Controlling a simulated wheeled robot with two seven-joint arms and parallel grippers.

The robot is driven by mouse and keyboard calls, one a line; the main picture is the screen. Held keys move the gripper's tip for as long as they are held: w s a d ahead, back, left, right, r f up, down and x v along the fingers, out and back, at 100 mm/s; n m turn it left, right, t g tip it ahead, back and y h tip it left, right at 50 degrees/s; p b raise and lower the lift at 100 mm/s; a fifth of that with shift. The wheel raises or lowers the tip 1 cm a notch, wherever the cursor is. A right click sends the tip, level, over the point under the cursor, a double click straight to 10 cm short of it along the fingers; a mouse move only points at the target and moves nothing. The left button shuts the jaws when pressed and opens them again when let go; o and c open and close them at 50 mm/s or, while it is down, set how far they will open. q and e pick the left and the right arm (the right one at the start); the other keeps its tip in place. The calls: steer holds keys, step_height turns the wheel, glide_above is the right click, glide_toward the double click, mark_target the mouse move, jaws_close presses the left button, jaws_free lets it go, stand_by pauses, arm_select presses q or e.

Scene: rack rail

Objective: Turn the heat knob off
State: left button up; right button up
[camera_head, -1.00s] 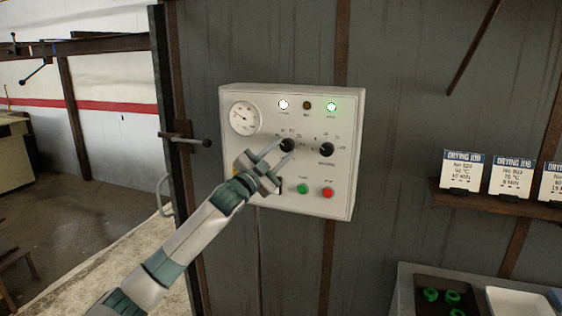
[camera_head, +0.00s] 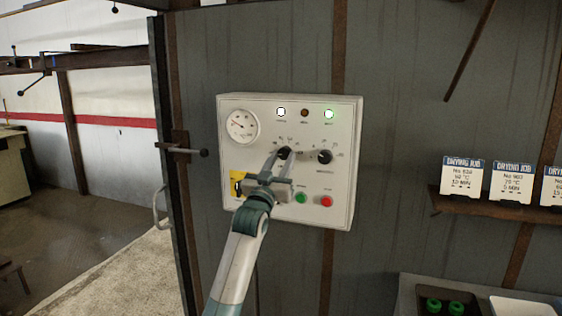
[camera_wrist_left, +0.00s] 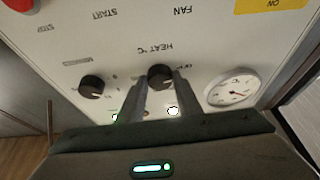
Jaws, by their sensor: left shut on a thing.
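The control panel (camera_head: 345,190) is a pale box on a grey wall. Its black heat knob (camera_head: 284,153) is the left of two knobs; in the left wrist view the heat knob (camera_wrist_left: 160,75) has "HEAT °C" printed beside it. My left gripper (camera_head: 279,155) reaches up from below and is shut on the heat knob, one finger on each side. The fingers (camera_wrist_left: 160,88) also show in the left wrist view and partly cover the scale, so the knob's setting cannot be read. My right gripper is not in view.
The panel also has a second black knob (camera_head: 325,157), a round gauge (camera_head: 242,125), a green button (camera_head: 301,198), a red button (camera_head: 326,201) and a yellow switch plate (camera_head: 237,186). White and green lamps are lit. A shelf (camera_head: 505,208) with job cards is at right.

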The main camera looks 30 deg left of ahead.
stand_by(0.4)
arm_select(q)
steer(key=o, duration=1)
steer(key=shift+o, duration=0.2)
steer(key=shift+s+d+f, duration=0.1)
steer(key=shift+s+f, duration=0.15)
steer(key=shift+s, duration=0.15)
steer(key=b+v, duration=0.5)
steer(key=v, duration=1.1)
steer(key=shift+s+d, duration=0.15)
steer(key=shift+d, duration=0.05)
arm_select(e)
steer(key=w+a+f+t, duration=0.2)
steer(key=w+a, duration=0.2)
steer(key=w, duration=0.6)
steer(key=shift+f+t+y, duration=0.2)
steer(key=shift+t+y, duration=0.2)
arm_select(q)
steer(key=shift+f, duration=0.1)
